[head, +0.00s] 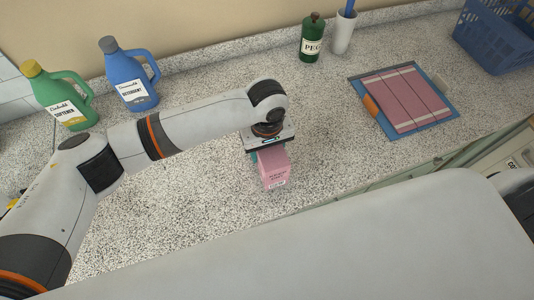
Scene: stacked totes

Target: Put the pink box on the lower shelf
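The pink box (274,170) is upright on the speckled counter, near its front edge, with small print on its front face. My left gripper (265,155) points down over the top of the box. A teal finger shows at the box's left side; the other finger is hidden, so I cannot tell whether it grips the box. My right gripper is out of view. I cannot make out a lower shelf for certain.
A blue detergent jug (129,80) and a green softener jug (60,97) stand at the back left. A green bottle (311,40), a white cup (343,32), a blue board with pink panels (440,118) and a blue basket (497,40) are behind and right. Green cabinet fronts (400,176) lie below the counter edge.

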